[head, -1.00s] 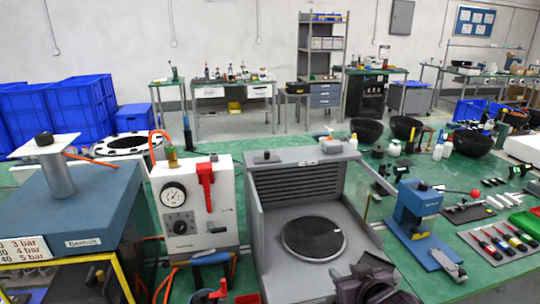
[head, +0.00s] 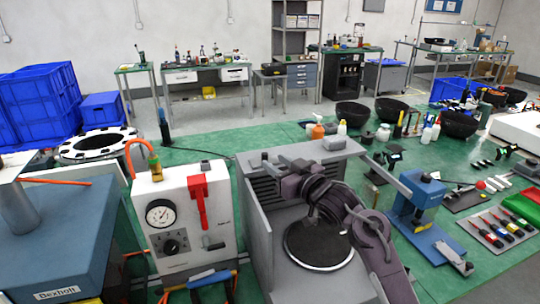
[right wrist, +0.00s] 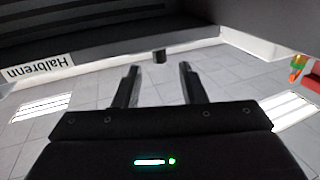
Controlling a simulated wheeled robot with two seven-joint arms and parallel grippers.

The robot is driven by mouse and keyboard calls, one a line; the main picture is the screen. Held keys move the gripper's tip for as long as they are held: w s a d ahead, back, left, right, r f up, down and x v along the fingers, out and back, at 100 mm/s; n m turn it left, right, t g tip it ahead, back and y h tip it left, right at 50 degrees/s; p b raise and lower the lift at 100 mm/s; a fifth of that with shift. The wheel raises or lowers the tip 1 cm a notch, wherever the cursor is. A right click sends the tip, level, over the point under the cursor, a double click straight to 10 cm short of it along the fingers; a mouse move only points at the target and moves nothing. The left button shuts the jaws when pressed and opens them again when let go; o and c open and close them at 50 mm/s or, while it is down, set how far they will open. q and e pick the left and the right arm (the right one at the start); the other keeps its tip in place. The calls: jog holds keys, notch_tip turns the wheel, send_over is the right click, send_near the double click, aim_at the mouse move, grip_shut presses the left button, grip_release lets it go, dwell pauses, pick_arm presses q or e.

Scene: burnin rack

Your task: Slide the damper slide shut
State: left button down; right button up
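The grey cabinet (head: 256,225) has a louvred back and a round dark plate (head: 318,245) inside. On its top, a small block with a dark knob (head: 264,162) sits at the left; I take it for the damper slide, but cannot tell how far it is open. My right arm reaches across the cabinet, with its gripper (head: 291,170) close to the top edge; the fingers are hard to see there. In the right wrist view the gripper (right wrist: 158,68) is open and empty, with a small dark knob (right wrist: 159,56) ahead between its fingertips, apart from them. My left gripper is not in view.
A white gauge unit (head: 183,225) with a red lever stands close left of the cabinet. A blue press (head: 416,200) stands to its right. A grey block (head: 333,142) and bottles are behind. A Halbrenn label (right wrist: 38,68) shows in the right wrist view.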

aim_at(267, 157)
jog(key=x, duration=0.3)
jog(key=shift+f, duration=0.1)
jog(key=shift+w+a+p, duration=0.1)
jog(key=shift+w+p, duration=0.1)
jog(key=shift+p, duration=0.1)
jog(key=c, duration=0.7)
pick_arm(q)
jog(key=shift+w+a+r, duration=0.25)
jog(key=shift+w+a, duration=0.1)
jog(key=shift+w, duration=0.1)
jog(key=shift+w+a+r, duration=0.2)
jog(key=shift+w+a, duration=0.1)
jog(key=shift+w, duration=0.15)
pick_arm(e)
grip_shut()
